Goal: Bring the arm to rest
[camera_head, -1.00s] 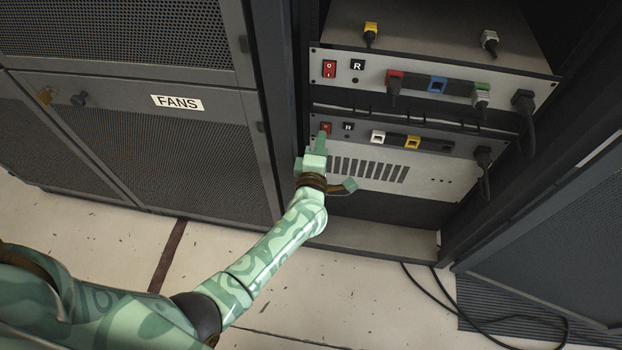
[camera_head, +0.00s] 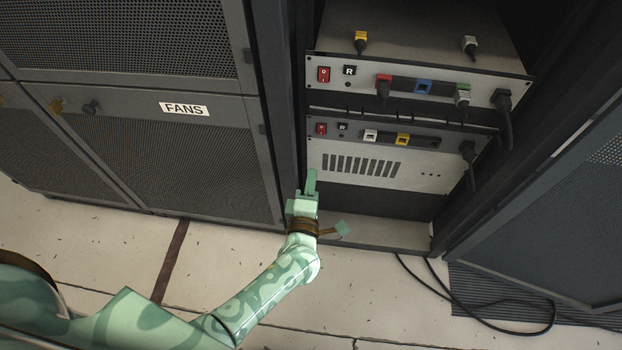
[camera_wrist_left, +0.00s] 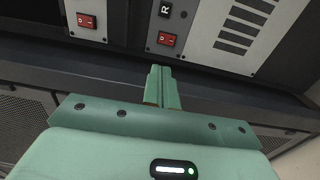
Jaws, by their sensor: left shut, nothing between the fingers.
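My left arm (camera_head: 265,295) is green with a paler pattern and reaches in from the lower left in the head view. My right gripper is not in view.
The upper unit (camera_head: 430,75) has red, blue and green ports and plugged cables. A closed cabinet labelled FANS (camera_head: 185,109) stands left. An open rack door (camera_head: 545,235) is at the right. Black cables (camera_head: 440,288) lie on the floor.

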